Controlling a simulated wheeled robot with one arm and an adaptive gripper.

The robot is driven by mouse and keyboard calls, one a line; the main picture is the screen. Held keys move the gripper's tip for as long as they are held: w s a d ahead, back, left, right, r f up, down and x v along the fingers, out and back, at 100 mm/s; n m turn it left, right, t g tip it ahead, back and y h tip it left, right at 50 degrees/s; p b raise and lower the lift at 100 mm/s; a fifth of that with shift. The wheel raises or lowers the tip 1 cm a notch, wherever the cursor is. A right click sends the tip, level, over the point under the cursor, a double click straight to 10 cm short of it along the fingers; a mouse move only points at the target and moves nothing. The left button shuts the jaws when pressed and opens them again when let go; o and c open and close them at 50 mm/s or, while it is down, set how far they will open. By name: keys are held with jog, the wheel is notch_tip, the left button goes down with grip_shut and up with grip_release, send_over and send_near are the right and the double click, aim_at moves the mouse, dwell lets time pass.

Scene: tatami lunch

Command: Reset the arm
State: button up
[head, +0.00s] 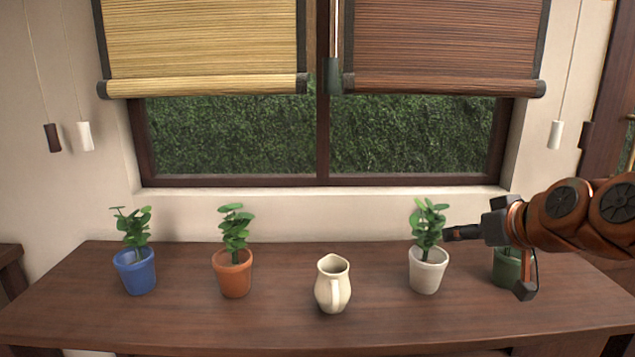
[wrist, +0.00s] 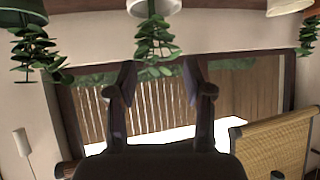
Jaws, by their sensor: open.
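My gripper (head: 466,233) reaches in from the right at the height of the leaves. It points left, close to the plant in the white pot (head: 428,272); I cannot tell whether they touch. In the wrist view its two fingers (wrist: 160,88) are spread apart with nothing held between them. That view is upside down, and a leafy plant (wrist: 156,42) in a pale pot shows beyond the fingertips. My arm partly hides the green pot (head: 507,268) behind it.
On the wooden table (head: 180,320) stand a blue pot (head: 135,270), a terracotta pot (head: 233,273) and a cream jug (head: 333,285). Behind are a window (head: 230,135), a light blind (head: 200,45) and a dark blind (head: 440,40), both partly lowered. Pull cords hang at both sides.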

jog(key=s+a+f+g, duration=0.7)
jog(key=s+a+f, duration=0.4)
jog(key=f, duration=0.3)
jog(key=s+f+m+g+h, duration=0.15)
jog(key=s+f+g, duration=0.3)
jog(key=s, duration=0.55)
jog(key=s+f+m+g+h, duration=0.1)
jog(key=s+f+g+h, duration=0.3)
jog(key=s, duration=0.6)
notch_tip(320, 180, up, 25)
jog(key=t+y+p, duration=0.2)
jog(key=p, duration=2.3)
jog(key=shift+s+d+t, duration=0.15)
jog(key=shift+d+t, duration=0.1)
jog(key=shift+t, duration=0.1)
jog(key=shift+n+y, duration=0.25)
jog(key=shift+c, duration=0.4)
